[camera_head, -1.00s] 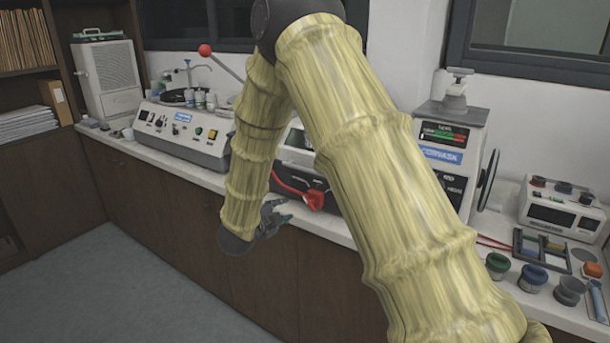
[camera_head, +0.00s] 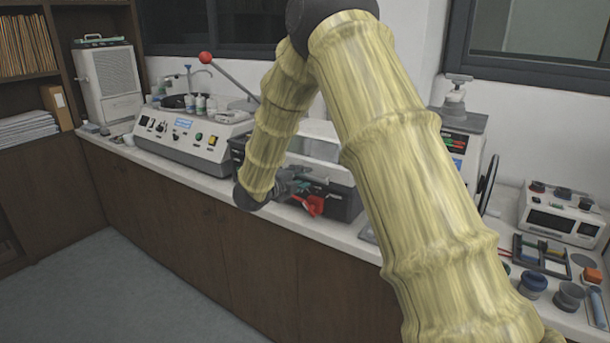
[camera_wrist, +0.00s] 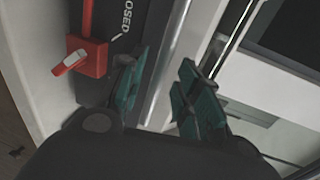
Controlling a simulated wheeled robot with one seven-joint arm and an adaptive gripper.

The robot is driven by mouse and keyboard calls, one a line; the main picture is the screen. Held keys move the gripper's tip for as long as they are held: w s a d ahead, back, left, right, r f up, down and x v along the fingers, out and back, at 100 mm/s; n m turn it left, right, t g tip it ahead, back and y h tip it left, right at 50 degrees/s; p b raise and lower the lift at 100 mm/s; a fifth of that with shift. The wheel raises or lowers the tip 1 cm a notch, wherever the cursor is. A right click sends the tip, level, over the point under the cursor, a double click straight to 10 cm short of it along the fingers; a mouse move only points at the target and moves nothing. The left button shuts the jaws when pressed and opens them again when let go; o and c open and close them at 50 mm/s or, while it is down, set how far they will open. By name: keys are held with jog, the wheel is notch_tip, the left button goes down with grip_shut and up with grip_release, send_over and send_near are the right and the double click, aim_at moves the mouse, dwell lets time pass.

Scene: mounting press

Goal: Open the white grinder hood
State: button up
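The white hood (camera_head: 318,140) sits down on a black machine body (camera_head: 338,198) on the counter, partly hidden behind my arm. It also shows in the wrist view as a white frame (camera_wrist: 232,79) around a dark window. My gripper (camera_head: 298,187) is at the front of this machine, near the hood's lower front edge. In the wrist view its two teal-padded fingers are apart, with a silver bar (camera_wrist: 168,55) running through the gap between them. I cannot tell whether either finger touches the bar. A red lever block (camera_wrist: 87,58) sits left of the fingers, beside lettering reading "OSED".
A grey control-panel machine (camera_head: 190,138) stands left, with a red-knobbed lever (camera_head: 206,58) rising behind it. A tall press (camera_head: 462,135) stands right, partly behind my arm. Small cups (camera_head: 533,280) and a tray (camera_head: 541,256) lie farther right. The floor in front is clear.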

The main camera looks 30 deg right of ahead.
jog(key=shift+x, duration=1.25)
grip_shut()
